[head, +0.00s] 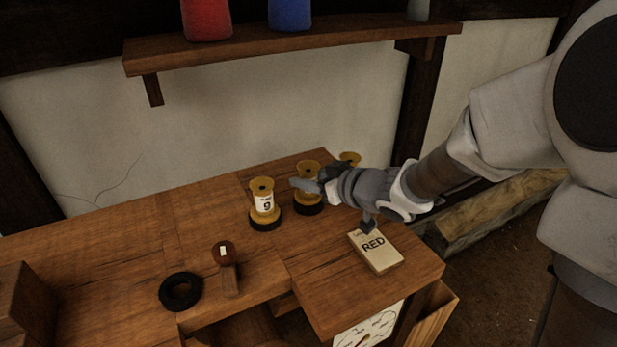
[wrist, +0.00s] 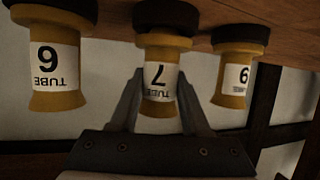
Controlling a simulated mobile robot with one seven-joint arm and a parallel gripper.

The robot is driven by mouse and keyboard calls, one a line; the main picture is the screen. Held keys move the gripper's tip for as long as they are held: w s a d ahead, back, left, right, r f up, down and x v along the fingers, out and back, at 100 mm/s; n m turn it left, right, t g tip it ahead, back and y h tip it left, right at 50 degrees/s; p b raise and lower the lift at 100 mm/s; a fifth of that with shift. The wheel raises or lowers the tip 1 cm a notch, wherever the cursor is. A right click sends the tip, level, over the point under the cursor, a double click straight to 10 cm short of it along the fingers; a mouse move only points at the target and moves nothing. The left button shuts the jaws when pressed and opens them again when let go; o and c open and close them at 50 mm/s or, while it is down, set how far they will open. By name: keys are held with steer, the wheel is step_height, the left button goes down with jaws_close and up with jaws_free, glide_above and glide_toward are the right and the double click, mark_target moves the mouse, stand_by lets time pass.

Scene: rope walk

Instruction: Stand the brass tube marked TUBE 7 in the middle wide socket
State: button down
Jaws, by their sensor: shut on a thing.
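The brass tube marked TUBE 7 is between my gripper's fingers in the wrist view, on its label (wrist: 158,82). That view is upside down. My gripper (wrist: 158,90) is shut on the tube's lower-pictured end, its top. In the head view the middle tube (head: 308,167) stands upright on a dark round base (head: 309,208), with my gripper (head: 308,186) at it from the right. Whether that base is a socket I cannot tell.
A card or block marked RED (head: 375,252) lies near the bench's right end. A black ring (head: 181,292) and a wooden-handled tool (head: 227,268) lie at the front left. A shelf (head: 290,46) with red (head: 206,18) and blue (head: 290,14) spools hangs above. The bench's left stretch is mostly clear.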

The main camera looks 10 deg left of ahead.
mark_target(318, 203)
steer(key=shift+f, duration=0.35)
steer(key=c, duration=0.7)
jaws_free()
steer(key=shift+o, duration=0.2)
steer(key=shift+p+v, duration=0.85)
steer(key=shift+v, duration=0.75)
steer(key=p+v, duration=0.4)
steer(key=v, duration=0.3)
steer(key=shift+s+d+r+p, duration=0.2)
steer(key=shift+d+p, duration=0.05)
steer(key=shift+p, duration=0.15)
